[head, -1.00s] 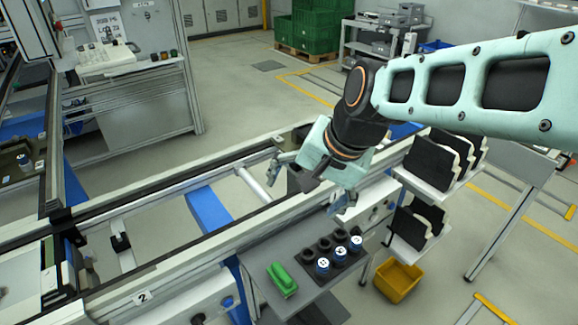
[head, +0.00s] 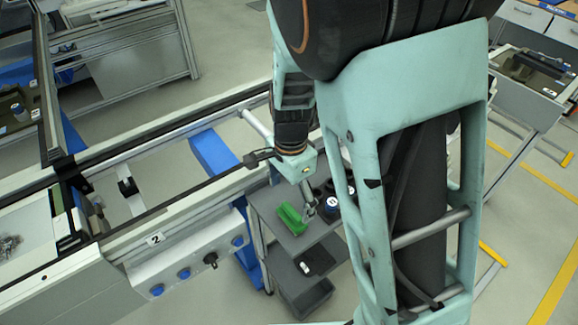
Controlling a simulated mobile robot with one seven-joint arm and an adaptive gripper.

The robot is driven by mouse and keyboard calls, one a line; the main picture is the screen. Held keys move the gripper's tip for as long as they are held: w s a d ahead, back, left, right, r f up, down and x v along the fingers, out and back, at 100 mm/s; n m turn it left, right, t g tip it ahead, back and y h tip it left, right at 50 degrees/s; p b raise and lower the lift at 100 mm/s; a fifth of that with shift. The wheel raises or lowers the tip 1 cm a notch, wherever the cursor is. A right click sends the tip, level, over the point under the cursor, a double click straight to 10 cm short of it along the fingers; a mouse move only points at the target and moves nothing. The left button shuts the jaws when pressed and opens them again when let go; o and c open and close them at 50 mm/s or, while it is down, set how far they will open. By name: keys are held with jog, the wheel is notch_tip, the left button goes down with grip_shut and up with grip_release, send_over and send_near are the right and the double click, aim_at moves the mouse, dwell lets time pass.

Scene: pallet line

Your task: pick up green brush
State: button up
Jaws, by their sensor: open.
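The green brush (head: 291,218) lies on the top shelf of a small grey side table (head: 268,200) beside the conveyor line. My gripper (head: 280,184) is above and close to the brush, with its fingers spread apart. One finger reaches left over the conveyor's edge and the other hangs down at the right of the brush. The gripper is open and nothing shows between its fingers. I cannot tell whether a finger touches the brush.
Dark cups and blue-and-white capped items (head: 331,199) stand right of the brush, partly hidden by my arm. The conveyor rail (head: 150,235) runs along the table's left side. A lower shelf holds a dark flat item (head: 315,261).

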aim_at(291, 210)
jog(key=shift+s+d+f+b, duration=0.1)
jog(key=shift+f+b, duration=0.1)
jog(key=shift+f, duration=1.35)
jog(key=shift+s+d+f+b, duration=0.1)
jog(key=shift+f+b, duration=0.05)
jog(key=shift+f, duration=1.4)
jog(key=shift+c, duration=0.7)
jog(key=c, duration=1.2)
jog(key=shift+o, duration=0.2)
jog(key=shift+r, duration=0.15)
jog(key=shift+a+r, duration=0.1)
jog(key=shift+r, duration=0.45)
jog(key=s+d+r, duration=0.3)
jog(key=d+r, duration=0.8)
jog(key=d, duration=0.2)
jog(key=shift+s+d+r, duration=0.3)
jog(key=shift+s+r, duration=0.05)
jog(key=shift+s, duration=0.05)
